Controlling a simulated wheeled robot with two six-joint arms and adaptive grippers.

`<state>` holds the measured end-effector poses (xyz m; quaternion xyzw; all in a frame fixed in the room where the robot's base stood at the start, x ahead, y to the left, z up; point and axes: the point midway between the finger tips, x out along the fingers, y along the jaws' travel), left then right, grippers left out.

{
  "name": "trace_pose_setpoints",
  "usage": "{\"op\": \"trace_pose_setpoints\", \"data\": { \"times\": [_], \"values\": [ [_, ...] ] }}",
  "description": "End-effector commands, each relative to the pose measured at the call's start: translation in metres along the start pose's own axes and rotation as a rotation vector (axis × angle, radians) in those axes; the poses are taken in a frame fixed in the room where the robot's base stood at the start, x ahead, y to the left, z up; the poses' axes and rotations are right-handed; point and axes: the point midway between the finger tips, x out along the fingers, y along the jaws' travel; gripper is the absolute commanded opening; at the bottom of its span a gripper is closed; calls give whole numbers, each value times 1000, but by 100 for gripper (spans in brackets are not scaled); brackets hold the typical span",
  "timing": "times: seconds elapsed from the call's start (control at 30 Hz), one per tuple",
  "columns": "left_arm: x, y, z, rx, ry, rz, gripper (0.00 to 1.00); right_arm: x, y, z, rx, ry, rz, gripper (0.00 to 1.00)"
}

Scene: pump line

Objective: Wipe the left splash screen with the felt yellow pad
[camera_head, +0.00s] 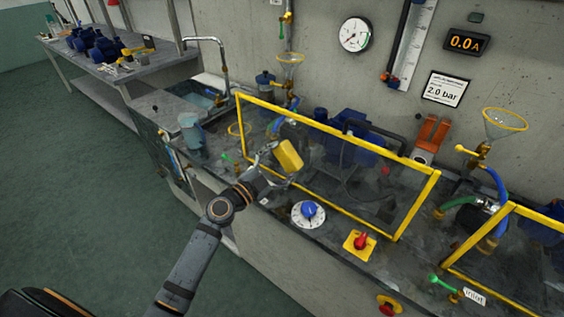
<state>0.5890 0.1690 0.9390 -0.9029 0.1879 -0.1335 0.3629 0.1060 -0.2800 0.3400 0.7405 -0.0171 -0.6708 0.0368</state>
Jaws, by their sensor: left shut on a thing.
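The felt yellow pad (289,156) is held by my left gripper (274,160), which is shut on it. The pad is in front of the left part of the left splash screen (335,160), a clear pane in a yellow frame. I cannot tell whether the pad touches the pane. Some grey smudges seem to show on the pane. My left arm comes up from the bottom of the view. My right gripper is not in view.
A blue dial knob (309,209) and a red switch on a yellow plate (360,242) sit on the bench edge below the screen. A second yellow-framed screen (510,206) stands at the right. A sink (203,97) with a tap is at the left.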

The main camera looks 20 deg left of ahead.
Motion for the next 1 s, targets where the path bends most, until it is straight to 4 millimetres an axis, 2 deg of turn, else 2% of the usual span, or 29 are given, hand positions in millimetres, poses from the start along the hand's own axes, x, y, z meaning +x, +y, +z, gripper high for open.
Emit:
{"op": "trace_pose_setpoints", "data": {
  "times": [0.67,1.0],
  "values": [
    [12,0,2,0,0,0,59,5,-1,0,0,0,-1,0],
    [14,23,-19,-2,1,-2,59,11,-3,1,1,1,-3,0]
  ]
}}
